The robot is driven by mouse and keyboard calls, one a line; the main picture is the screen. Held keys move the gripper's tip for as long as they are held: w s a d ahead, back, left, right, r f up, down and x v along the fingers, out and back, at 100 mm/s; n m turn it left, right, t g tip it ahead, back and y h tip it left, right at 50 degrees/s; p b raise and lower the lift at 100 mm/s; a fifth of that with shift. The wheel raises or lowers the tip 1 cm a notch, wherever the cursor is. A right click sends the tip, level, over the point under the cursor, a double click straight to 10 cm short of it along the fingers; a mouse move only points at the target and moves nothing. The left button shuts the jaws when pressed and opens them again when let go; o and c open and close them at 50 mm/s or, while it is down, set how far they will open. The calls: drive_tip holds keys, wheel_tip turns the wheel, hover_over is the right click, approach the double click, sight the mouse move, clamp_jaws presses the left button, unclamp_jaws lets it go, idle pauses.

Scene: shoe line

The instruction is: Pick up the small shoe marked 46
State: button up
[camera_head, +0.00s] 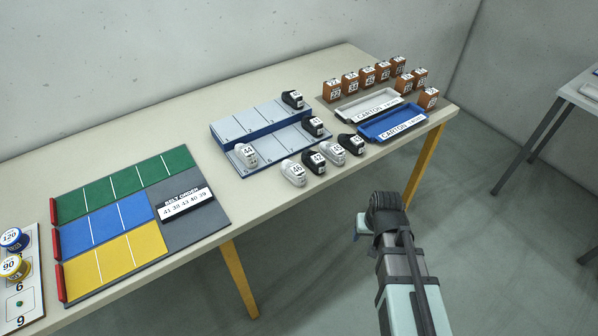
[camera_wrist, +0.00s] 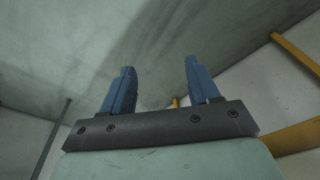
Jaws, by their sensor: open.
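The small white shoe marked 46 (camera_head: 293,172) stands on the table in front of the grey-blue stepped rack, at the left end of a row of small shoes. Black shoe 42 (camera_head: 314,162) is close on its right. My gripper (camera_wrist: 160,88) shows in the wrist view with its two blue fingers apart and nothing between them. In the head view my arm (camera_head: 398,262) is off the table's front edge, to the right of shoe 46 and well apart from it. The fingertips are hard to make out there.
The stepped rack (camera_head: 222,133) holds white shoe 44 (camera_head: 246,155) and black shoes. Another white shoe (camera_head: 333,149) and a black shoe (camera_head: 351,142) continue the row. A blue carton tray (camera_head: 365,136) and orange boxes (camera_head: 428,98) are right. A coloured board (camera_head: 100,282) lies left.

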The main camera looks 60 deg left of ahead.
drive_tip(key=s+a+r+n+y, duration=0.1)
drive_tip(key=s+a+r, duration=0.2)
drive_tip(key=a+r, duration=0.45)
drive_tip(key=s+a+r+n+y, duration=0.1)
drive_tip(key=s+a+r+n, duration=0.15)
drive_tip(key=a+r, duration=0.5)
drive_tip(key=y, duration=0.2)
approach(294, 166)
wheel_tip(294, 166, up, 4)
drive_tip(key=w, duration=0.3)
drive_tip(key=shift+s+a+f+n+g+h, duration=0.3)
drive_tip(key=shift+a+f+n, duration=0.45)
drive_tip(key=shift+f, duration=1.45)
drive_tip(key=shift+s+a+f+n+g+h, duration=0.15)
drive_tip(key=shift+s+a+f+n, duration=0.45)
drive_tip(key=shift+f, duration=1.55)
drive_tip(key=shift+s+a+f+n+g+h, duration=0.2)
drive_tip(key=shift+a+f+n, duration=0.75)
drive_tip(key=shift+f, duration=1.25)
drive_tip(key=shift+a, duration=0.15)
drive_tip(key=shift+c, duration=0.3)
drive_tip(key=c, duration=0.7)
drive_tip(key=shift+r, duration=0.1)
